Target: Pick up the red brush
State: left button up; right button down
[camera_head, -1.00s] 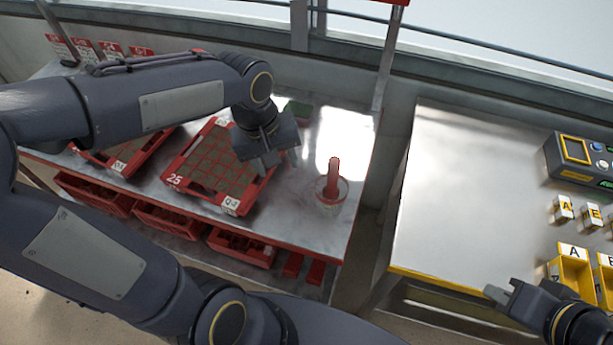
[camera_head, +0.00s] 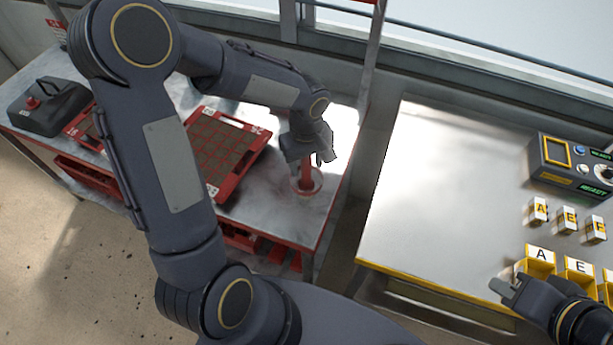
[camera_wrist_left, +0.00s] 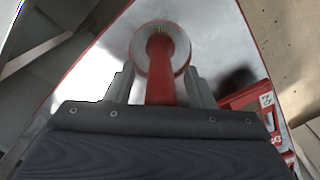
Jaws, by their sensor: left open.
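The red brush (camera_head: 306,173) stands upright in a round clear holder (camera_head: 316,187) on the metal table with the red edge. My left gripper (camera_head: 312,160) is at the brush's upper part, in front of its top in the head view. In the left wrist view, the red handle (camera_wrist_left: 161,80) runs between the two open fingers (camera_wrist_left: 160,88), with a visible gap on the right side. The bristle end lies inside the round holder (camera_wrist_left: 138,48). My right gripper (camera_head: 508,287) is at the lower right, beside the yellow bins; its jaw gap is too small to judge.
A red seed tray (camera_head: 262,140) with brown cells lies left of the brush. A dark box with a red knob (camera_head: 40,107) stands at the far left. The right metal table (camera_head: 440,190) has a wide bare area, with lettered yellow bins (camera_head: 540,262) and a control box (camera_head: 560,175) at its right.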

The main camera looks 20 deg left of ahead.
pick_arm(q)
jog(key=shift+f, duration=0.1)
jog(key=c, duration=1.1)
jog(key=shift+o, duration=0.2)
